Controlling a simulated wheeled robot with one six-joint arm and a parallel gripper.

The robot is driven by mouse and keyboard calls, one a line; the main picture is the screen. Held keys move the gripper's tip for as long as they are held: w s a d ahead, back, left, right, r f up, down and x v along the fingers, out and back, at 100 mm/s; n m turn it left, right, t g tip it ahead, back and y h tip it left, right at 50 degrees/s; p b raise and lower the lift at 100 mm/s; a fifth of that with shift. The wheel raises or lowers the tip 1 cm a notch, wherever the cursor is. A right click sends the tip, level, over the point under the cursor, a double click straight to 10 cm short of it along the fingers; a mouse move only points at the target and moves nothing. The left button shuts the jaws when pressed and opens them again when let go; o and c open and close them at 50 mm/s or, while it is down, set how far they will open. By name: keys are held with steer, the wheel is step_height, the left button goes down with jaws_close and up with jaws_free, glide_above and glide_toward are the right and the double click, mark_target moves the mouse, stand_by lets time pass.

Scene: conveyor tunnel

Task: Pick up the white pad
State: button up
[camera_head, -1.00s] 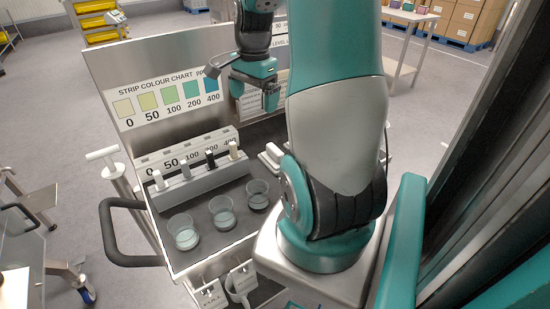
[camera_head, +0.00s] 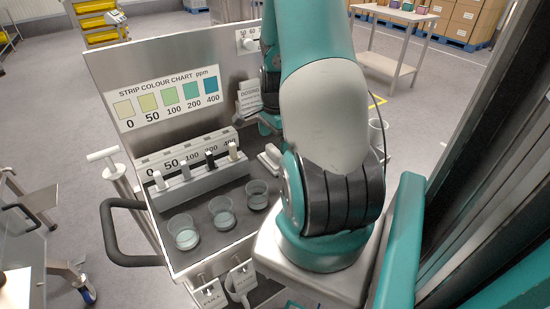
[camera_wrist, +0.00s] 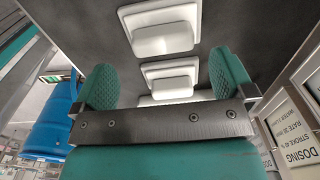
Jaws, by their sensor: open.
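White pads lie in a row on the dark worktop. In the wrist view the biggest white pad (camera_wrist: 160,27) is at the top, a second white pad (camera_wrist: 170,77) is between the fingers, and a third is partly hidden behind the gripper's bar. In the head view a white pad (camera_head: 270,158) shows just left of my arm. My gripper (camera_wrist: 164,80) is open and empty, its teal fingers either side of the second pad in the picture. I cannot tell its height above the pads. In the head view my arm hides most of it.
The colour chart panel (camera_head: 170,100) rises behind. A dosing card (camera_head: 249,97) stands near the gripper; a dosing sign also shows at the wrist view's right (camera_wrist: 300,140).

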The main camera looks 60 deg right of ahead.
mark_target(275, 149)
steer(key=shift+w+f+p, duration=0.15)
steer(key=shift+f+p, duration=0.25)
steer(key=shift+f, duration=1.95)
steer(key=c, duration=0.9)
steer(key=shift+c, duration=0.2)
steer(key=shift+r, duration=0.15)
step_height(275, 149, up, 20)
steer(key=shift+b, duration=0.3)
